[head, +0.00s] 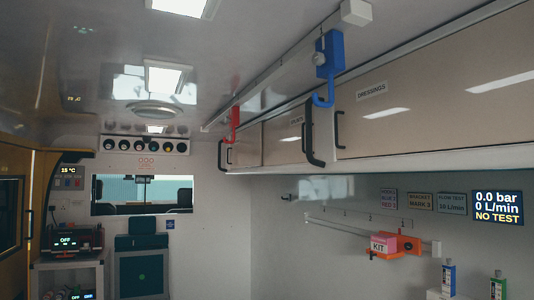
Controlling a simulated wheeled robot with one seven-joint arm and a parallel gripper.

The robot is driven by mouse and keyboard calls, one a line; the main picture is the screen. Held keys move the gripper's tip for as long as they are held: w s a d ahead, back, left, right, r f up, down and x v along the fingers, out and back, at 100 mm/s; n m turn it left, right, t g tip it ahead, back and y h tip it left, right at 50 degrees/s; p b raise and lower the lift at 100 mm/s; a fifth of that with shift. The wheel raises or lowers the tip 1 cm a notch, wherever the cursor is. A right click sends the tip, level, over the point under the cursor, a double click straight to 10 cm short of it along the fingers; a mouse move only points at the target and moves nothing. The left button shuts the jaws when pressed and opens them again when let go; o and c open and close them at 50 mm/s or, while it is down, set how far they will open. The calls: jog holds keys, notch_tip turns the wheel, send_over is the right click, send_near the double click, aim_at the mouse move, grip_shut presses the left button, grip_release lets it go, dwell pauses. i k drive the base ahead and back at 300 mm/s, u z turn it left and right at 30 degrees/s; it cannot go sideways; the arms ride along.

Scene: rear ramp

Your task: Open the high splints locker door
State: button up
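The high splints locker door (281,143) is a beige panel in the overhead row on the right wall, left of the dressings locker. It looks shut. Its small label (296,119) is partly covered by a thick black bar handle (314,135) near the door's right end. The blue hook-shaped fitting hanging from the ceiling rail is in front of the row, close to the door's upper right. I cannot tell whether the black bar is fixed to this door or stands in front of it. My gripper is not in view.
The dressings locker (430,95) is on the right with its own black handle (340,130). A blue hooked fitting (329,55) and a red one (235,122) hang from the ceiling rail (285,68). Below, an orange holder (381,253) carries a pink kit box (384,244).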

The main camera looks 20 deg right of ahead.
aim_at(284, 135)
jog(key=z, duration=0.35)
jog(key=i, duration=1.75)
jog(key=z, duration=0.3)
